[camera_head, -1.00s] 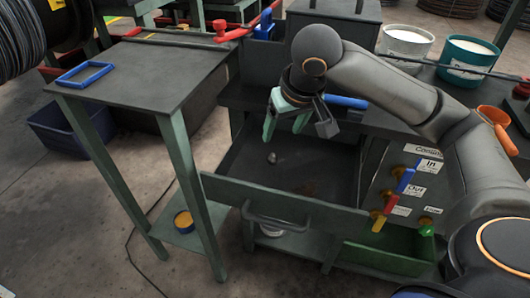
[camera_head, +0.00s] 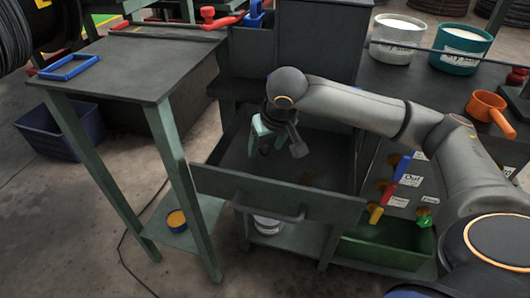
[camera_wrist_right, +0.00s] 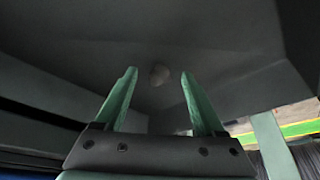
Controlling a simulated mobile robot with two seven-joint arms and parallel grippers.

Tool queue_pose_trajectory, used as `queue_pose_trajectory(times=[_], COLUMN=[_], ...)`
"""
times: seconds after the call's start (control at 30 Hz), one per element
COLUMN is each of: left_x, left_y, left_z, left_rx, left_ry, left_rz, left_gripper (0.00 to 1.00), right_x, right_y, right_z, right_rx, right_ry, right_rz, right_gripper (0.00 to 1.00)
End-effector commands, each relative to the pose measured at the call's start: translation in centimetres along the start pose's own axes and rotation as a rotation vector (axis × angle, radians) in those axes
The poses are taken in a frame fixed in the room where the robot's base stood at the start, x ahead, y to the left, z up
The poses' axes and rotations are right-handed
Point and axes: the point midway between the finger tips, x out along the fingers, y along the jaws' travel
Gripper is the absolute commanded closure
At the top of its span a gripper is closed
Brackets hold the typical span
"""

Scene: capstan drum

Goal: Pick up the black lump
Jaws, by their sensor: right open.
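The small dark lump (camera_wrist_right: 159,75) lies on the floor of the open drawer and shows grey in the right wrist view. It appears between and beyond the fingertips of my right gripper (camera_wrist_right: 158,72), with a gap on both sides. In the head view my right gripper (camera_head: 260,150) reaches down into the drawer (camera_head: 280,190), its green fingers apart. There the lump is hidden or too small to tell apart from the fingers. My left gripper is not in view.
The drawer's front wall and handle (camera_head: 270,213) stand close in front of the gripper. A side table (camera_head: 140,70) with a blue frame (camera_head: 69,67) is at the left. Coloured valve levers (camera_head: 388,190) are at the right. The drawer floor around the gripper looks clear.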

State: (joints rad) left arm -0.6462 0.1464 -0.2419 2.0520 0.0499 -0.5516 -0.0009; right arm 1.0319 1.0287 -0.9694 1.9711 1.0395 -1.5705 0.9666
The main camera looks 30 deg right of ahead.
Motion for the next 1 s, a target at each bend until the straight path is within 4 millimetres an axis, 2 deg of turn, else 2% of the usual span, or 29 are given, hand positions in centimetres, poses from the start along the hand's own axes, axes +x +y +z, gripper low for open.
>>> queue_pose_trajectory(times=[0.13, 0.77, 1.0], left_x=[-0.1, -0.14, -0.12], left_y=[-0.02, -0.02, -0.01], left_z=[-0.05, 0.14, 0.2], left_rx=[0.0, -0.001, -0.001], left_ry=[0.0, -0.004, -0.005], left_rz=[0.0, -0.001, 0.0], left_gripper=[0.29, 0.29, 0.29], right_x=[-0.05, -0.08, -0.09], right_y=[-0.01, 0.0, 0.0], right_z=[-0.01, -0.02, -0.02], right_rx=[0.0, 0.001, 0.001], right_ry=[0.0, 0.0, 0.0], right_rz=[0.0, 0.0, 0.0], right_gripper=[0.3, 1.0, 1.0])
